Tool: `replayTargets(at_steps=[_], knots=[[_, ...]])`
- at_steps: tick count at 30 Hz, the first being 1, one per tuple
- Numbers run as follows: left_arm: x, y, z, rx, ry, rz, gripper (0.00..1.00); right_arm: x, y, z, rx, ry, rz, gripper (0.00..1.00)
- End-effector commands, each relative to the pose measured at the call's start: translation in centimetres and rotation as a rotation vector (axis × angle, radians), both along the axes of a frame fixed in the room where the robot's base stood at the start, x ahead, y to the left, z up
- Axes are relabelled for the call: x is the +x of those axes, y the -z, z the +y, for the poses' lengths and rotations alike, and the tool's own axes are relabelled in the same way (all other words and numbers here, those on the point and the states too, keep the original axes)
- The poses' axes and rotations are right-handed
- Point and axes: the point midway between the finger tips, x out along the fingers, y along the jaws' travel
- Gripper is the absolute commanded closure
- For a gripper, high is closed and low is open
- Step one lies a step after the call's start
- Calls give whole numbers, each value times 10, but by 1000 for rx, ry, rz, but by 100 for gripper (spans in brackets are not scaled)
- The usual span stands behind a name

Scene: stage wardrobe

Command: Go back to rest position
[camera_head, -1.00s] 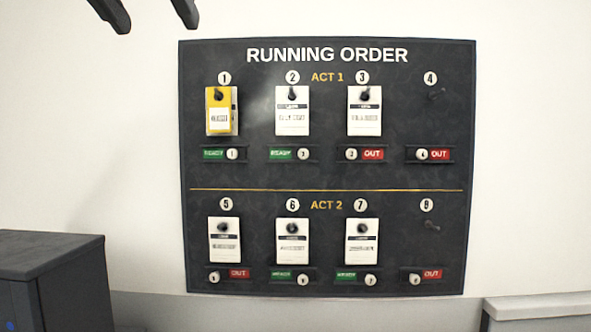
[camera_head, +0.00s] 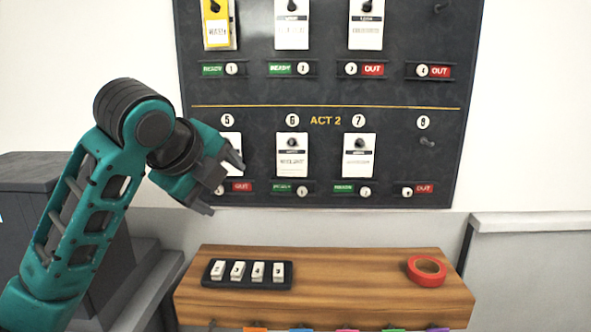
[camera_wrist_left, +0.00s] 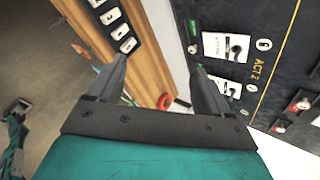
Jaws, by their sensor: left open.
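My left gripper (camera_head: 222,185) is open and empty in the head view. It is in front of the lower left of the running-order board (camera_head: 320,180) and partly covers the tag at hook 5 and its slider. In the left wrist view its two fingers (camera_wrist_left: 157,92) are spread apart, with nothing between them but the background. The left arm comes in from the lower left. My right gripper is not in the head view. A teal and grey shape at the far left edge of the wrist view is too small to tell.
A wooden shelf (camera_head: 330,300) below the board bears a black tray (camera_head: 210,282) with several white number tiles and a red tape roll (camera_head: 427,271). A dark cabinet (camera_head: 30,170) stands at left, and a grey ledge (camera_head: 530,222) at right. White tags hang on the board.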

Motion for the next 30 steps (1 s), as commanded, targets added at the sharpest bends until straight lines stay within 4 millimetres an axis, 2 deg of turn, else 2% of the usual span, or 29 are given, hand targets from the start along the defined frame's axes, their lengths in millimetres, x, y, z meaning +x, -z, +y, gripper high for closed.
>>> replayTargets(at_steps=[1,3,8,15,20,24,30], knots=[[-5,28,-1,-61,-44,45,20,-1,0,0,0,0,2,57],[-12,60,-1,-149,-119,99,20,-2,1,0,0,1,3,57],[-37,129,2,-340,-312,220,20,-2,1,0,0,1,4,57],[-93,220,15,-592,-656,389,20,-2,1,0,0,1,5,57],[-142,270,29,-729,-919,481,20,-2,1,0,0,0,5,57],[-189,305,44,-827,-1163,535,20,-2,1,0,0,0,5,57],[-251,335,65,-915,-1470,563,20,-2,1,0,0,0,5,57]])
